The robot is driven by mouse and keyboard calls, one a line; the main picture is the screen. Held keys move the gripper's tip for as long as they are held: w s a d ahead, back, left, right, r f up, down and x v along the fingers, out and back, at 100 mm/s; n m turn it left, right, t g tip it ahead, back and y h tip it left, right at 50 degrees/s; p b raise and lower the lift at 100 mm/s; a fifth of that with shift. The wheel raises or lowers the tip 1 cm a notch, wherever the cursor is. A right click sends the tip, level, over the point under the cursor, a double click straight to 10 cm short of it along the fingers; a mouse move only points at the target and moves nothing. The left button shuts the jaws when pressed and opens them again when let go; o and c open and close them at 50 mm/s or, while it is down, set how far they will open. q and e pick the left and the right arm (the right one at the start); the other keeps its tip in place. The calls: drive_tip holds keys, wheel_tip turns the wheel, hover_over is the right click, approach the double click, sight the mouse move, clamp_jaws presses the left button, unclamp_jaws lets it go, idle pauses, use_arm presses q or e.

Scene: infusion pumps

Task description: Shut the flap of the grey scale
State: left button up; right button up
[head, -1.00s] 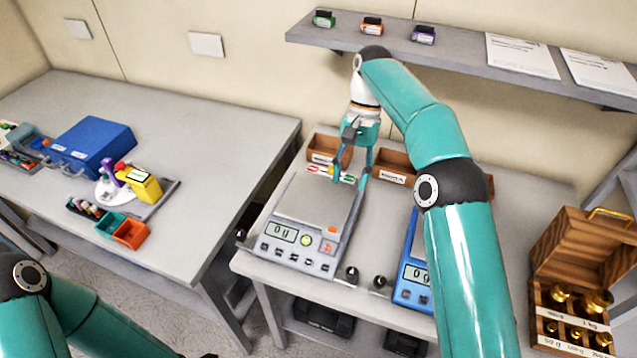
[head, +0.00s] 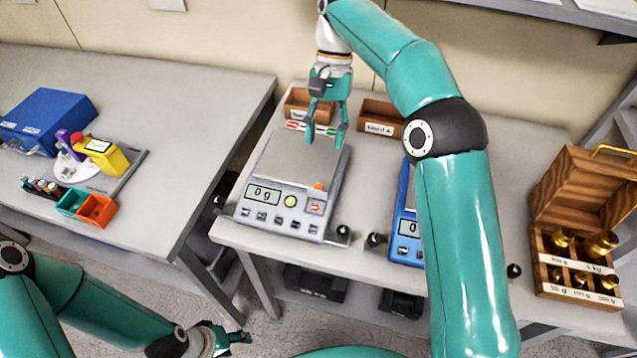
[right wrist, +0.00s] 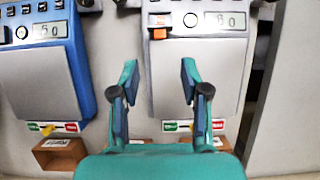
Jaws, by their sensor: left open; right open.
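The grey scale (head: 290,160) stands on the right-hand table, its display reading 0 g. A small orange piece (head: 319,186) stands up at the plate's front right, above a button with a red mark; it looks like the open flap. It also shows in the right wrist view (right wrist: 158,33). My right gripper (head: 325,141) is open and empty above the back right of the plate. In the right wrist view its fingers (right wrist: 158,75) point towards the panel, with the orange piece beyond the gap between them. My left gripper (head: 243,336) is open, low in front of the tables.
A blue scale (head: 408,228) stands right of the grey one, partly hidden by my right arm. Brown bins (head: 380,120) stand behind. Dark knobs (head: 344,231) stand near the front edge. A wooden weight box (head: 575,240) is at right. A gap separates the tables.

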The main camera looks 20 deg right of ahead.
sight(317, 185)
drive_tip(key=b+x, duration=0.1)
drive_tip(key=x, duration=0.8)
drive_tip(key=shift+f, duration=0.25)
clamp_jaws()
drive_tip(key=shift+a, duration=0.25)
drive_tip(key=shift+d+b, duration=0.1)
drive_tip(key=shift+b, duration=0.25)
